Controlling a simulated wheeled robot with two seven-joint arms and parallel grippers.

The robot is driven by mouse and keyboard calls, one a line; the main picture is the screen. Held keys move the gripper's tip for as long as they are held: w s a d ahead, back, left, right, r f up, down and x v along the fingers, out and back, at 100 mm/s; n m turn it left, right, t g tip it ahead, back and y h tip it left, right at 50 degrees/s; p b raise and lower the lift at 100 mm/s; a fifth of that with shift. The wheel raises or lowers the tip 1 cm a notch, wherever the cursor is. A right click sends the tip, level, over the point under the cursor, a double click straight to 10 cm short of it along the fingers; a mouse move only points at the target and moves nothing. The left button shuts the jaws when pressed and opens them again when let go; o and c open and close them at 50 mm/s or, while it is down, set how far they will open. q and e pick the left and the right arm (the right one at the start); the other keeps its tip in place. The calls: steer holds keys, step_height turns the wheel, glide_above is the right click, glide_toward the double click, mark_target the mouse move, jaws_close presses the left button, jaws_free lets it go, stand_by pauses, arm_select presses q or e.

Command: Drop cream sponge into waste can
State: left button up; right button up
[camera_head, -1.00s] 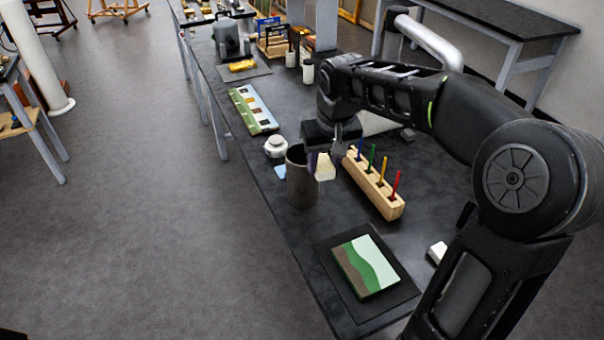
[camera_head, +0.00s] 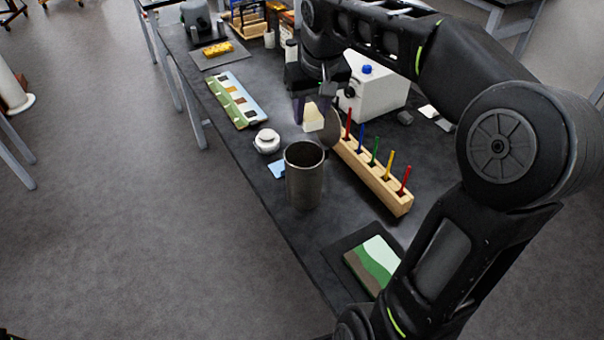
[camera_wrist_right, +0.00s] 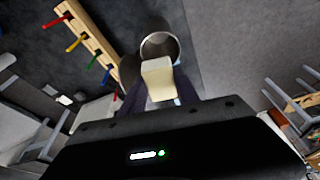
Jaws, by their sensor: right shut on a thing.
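My right gripper (camera_head: 314,112) is shut on the cream sponge (camera_head: 313,118), a small pale block hanging from its fingertips. The sponge also shows in the right wrist view (camera_wrist_right: 158,80), between the fingers. The waste can (camera_head: 304,180) is a dark grey open cylinder standing upright on the black table. In the head view the sponge is above and just behind the can's rim, apart from it. In the right wrist view the can (camera_wrist_right: 160,48) appears just beyond the sponge, its opening partly covered by it. My left gripper is in neither view.
A wooden block (camera_head: 373,177) with several coloured sticks stands right of the can. A white round jar (camera_head: 266,141) and a blue piece (camera_head: 277,169) lie to its left. A white box (camera_head: 378,92) stands behind. A landscape panel (camera_head: 372,262) lies in front.

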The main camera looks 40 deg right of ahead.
steer(key=shift+w+f+b, duration=0.2)
steer(key=shift+f+b, duration=0.2)
steer(key=shift+f, duration=0.2)
step_height(320, 180, down, 5)
steer(key=b, duration=0.4)
steer(key=o, duration=1.2)
steer(key=shift+o, duration=0.2)
steer(key=shift+b+v, duration=0.3)
steer(key=shift+v, duration=3.65)
